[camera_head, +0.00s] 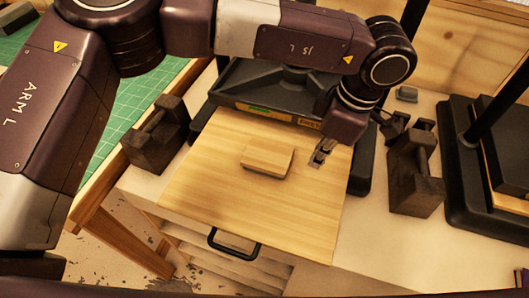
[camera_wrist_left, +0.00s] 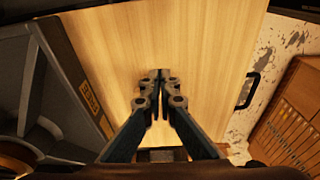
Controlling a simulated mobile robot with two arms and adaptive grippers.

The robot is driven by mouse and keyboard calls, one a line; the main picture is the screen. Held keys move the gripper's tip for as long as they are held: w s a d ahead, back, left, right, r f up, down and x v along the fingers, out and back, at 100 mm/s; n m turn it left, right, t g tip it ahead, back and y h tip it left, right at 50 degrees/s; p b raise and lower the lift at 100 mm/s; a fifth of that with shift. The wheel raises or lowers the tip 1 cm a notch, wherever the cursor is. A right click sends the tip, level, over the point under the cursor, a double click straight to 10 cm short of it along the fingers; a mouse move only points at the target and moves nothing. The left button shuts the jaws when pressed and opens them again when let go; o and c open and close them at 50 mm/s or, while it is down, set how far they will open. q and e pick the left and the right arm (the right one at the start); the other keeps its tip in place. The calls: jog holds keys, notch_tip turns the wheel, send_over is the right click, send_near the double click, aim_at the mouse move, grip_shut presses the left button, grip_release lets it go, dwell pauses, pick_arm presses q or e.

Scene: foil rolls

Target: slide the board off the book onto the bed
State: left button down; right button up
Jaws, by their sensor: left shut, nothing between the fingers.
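The bed (camera_head: 215,195) is a wide pale wooden plate with a black handle (camera_head: 233,246) at its front edge. A small wooden slab (camera_head: 267,160) lies flat near its middle; I take it to be the board. I cannot make out a separate book or whether the slab rests on one. My left gripper (camera_head: 319,158) is shut and empty, pointing down over the bed just right of the slab, apart from it. In the left wrist view the shut fingers (camera_wrist_left: 160,78) are over the bed's bare wood (camera_wrist_left: 195,45); I cannot make out the slab there. My right gripper is out of view.
A dark press frame (camera_head: 290,85) stands behind the bed. Dark heavy blocks stand left (camera_head: 157,138) and right (camera_head: 415,172) of it. Another black press (camera_head: 465,180) is at far right. A green cutting mat (camera_head: 128,110) lies at left. The bed's front is clear.

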pick_arm(q)
jog(key=shift+w+f+b, duration=0.2)
jog(key=shift+f+b, duration=0.4)
jog(key=shift+f, duration=0.65)
jog(key=shift+w, duration=0.1)
jog(key=shift+w+a+r, duration=0.1)
jog(key=shift+a, duration=0.2)
jog(key=p, duration=0.5)
send_near(262, 157)
jog(key=f, duration=0.1)
jog(key=a+f, duration=0.1)
jog(key=f, duration=0.1)
jog(key=w+f, duration=0.1)
jog(key=f, duration=0.1)
jog(key=shift+a+f, duration=0.1)
jog(key=shift+a, duration=0.25)
jog(key=shift+s+d+f+p, duration=0.2)
jog(key=shift+f+p, duration=0.15)
jog(key=shift+p, duration=0.25)
jog(key=shift+f+b, duration=0.5)
jog(key=shift+f, duration=0.1)
jog(key=shift+d+f+b, duration=0.1)
jog(key=shift+f+b, duration=0.05)
jog(key=shift+b, duration=0.2)
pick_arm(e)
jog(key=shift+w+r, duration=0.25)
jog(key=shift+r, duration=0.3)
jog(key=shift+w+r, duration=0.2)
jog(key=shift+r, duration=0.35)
